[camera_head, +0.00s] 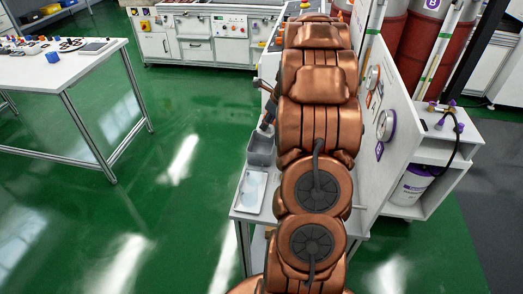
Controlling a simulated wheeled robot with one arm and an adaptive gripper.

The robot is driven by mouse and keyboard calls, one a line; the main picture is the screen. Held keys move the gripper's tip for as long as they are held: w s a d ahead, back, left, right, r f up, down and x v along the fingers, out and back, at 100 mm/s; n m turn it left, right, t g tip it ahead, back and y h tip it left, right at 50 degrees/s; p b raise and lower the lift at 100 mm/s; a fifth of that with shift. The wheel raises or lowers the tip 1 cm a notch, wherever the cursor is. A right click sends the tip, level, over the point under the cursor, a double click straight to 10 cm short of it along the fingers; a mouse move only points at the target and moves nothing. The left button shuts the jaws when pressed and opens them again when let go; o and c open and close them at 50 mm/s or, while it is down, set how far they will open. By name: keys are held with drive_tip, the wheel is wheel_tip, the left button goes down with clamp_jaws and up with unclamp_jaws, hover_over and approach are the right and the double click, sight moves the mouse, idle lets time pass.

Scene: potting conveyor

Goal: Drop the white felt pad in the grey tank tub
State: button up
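A grey tub (261,150) stands on the narrow white table just left of my arm. Dark-handled tools stick up at its back edge. I cannot tell whether it is the tank tub. No white felt pad can be made out for sure. A shallow white tray (241,207) with a pale bluish-white inside lies in front of the tub. My copper-coloured arm runs up the middle of the picture and hides much of the table. My gripper does not show.
An upright white panel (396,110) with round fittings stands right of my arm. Beyond it is a white shelf unit (450,150) with a white bucket (412,186). A white worktable (60,75) with small parts stands at left. Green floor between is clear.

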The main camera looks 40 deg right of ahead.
drive_tip(key=o, duration=0.4)
drive_tip(key=v, duration=1.2)
idle(0.3)
